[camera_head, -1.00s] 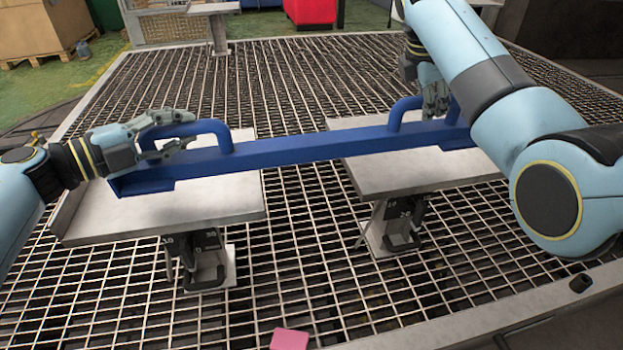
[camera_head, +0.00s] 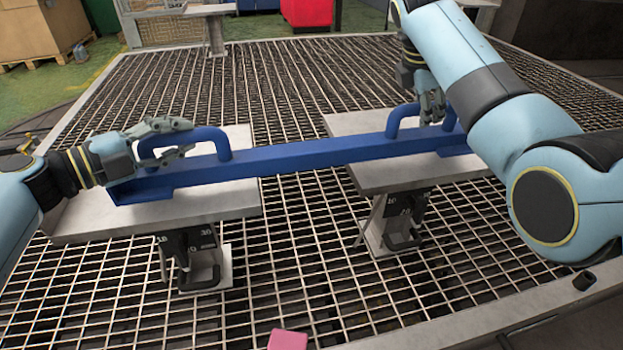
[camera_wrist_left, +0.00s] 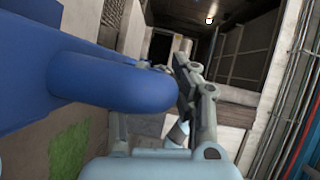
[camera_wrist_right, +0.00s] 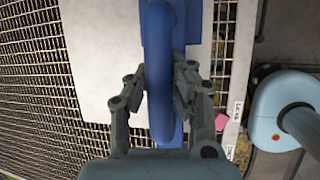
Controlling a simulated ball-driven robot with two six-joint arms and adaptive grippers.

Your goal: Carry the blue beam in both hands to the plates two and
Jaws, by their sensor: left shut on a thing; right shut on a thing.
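The blue beam (camera_head: 310,155) spans level across two grey plates, a left plate (camera_head: 95,228) and a right plate (camera_head: 380,180). It has a loop handle near each end. My left gripper (camera_head: 172,138) is shut on the left handle, which fills much of the left wrist view (camera_wrist_left: 120,85). My right gripper (camera_head: 432,105) is shut on the right handle; the right wrist view shows the handle (camera_wrist_right: 160,75) between both fingers (camera_wrist_right: 170,88). I cannot tell whether the beam touches the plates or hovers just above them.
The plates stand on posts with dark numbered brackets (camera_head: 190,242) over a mesh grid floor (camera_head: 290,270). A pink block (camera_head: 288,339) lies at the front edge. Another plate on a post (camera_head: 212,10), a red bin (camera_head: 307,12) and cardboard boxes (camera_head: 42,30) are at the back.

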